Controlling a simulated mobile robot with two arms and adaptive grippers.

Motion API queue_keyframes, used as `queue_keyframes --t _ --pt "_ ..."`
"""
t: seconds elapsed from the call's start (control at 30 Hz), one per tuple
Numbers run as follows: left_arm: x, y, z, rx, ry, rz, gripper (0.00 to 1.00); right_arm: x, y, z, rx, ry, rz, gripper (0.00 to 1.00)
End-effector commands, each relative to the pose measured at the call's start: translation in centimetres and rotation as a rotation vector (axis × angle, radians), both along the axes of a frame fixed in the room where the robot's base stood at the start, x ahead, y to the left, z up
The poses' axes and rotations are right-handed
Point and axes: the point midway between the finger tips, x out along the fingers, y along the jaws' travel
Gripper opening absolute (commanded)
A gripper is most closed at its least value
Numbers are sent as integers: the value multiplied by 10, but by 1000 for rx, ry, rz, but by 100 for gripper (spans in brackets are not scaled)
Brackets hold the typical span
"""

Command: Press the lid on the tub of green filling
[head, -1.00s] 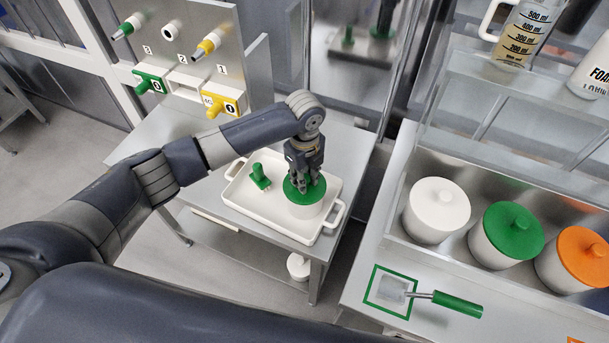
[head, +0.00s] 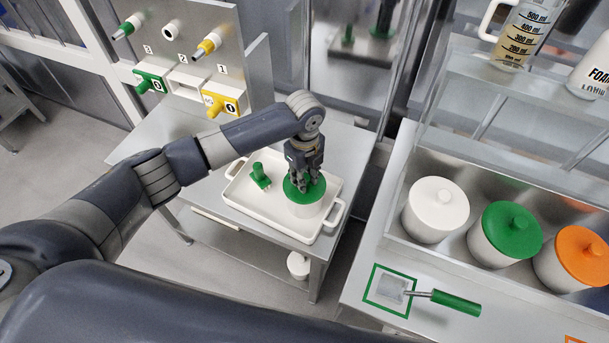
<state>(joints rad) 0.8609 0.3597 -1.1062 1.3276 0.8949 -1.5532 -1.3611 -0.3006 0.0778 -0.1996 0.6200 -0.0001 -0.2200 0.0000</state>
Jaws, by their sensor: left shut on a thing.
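A white tub (head: 306,212) stands in a white tray (head: 232,198) on a small steel table. A green lid (head: 290,190) sits on top of the tub; whether its rim is fully seated cannot be told. My left gripper (head: 307,187) points down from above and is shut on the lid's knob, which its fingers hide. The tub's contents are hidden under the lid. My right gripper is not in view.
A green-handled tool (head: 260,178) stands in the tray left of the tub. On the right counter are white (head: 436,208), green-lidded (head: 495,240) and orange-lidded (head: 572,270) tubs, and a green-handled scraper (head: 455,302) lying over a green square outline. A dispenser panel (head: 195,50) stands behind.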

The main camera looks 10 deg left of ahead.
Motion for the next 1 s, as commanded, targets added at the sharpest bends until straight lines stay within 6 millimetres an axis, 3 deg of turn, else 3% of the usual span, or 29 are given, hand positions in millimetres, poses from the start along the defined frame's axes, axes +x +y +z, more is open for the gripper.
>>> queue_keyframes --t 0.17,0.2,0.27,0.5,0.63,1.0 --pt "0 0 0 0 0 0 8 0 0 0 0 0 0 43" --pt "0 0 0 0 0 0 32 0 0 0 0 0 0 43" --pt "0 0 0 0 0 0 46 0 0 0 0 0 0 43" --pt "0 0 0 0 0 0 46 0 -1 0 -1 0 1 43" --pt "0 0 0 0 0 0 66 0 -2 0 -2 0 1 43" --pt "0 0 1 0 0 0 66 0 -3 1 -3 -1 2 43"
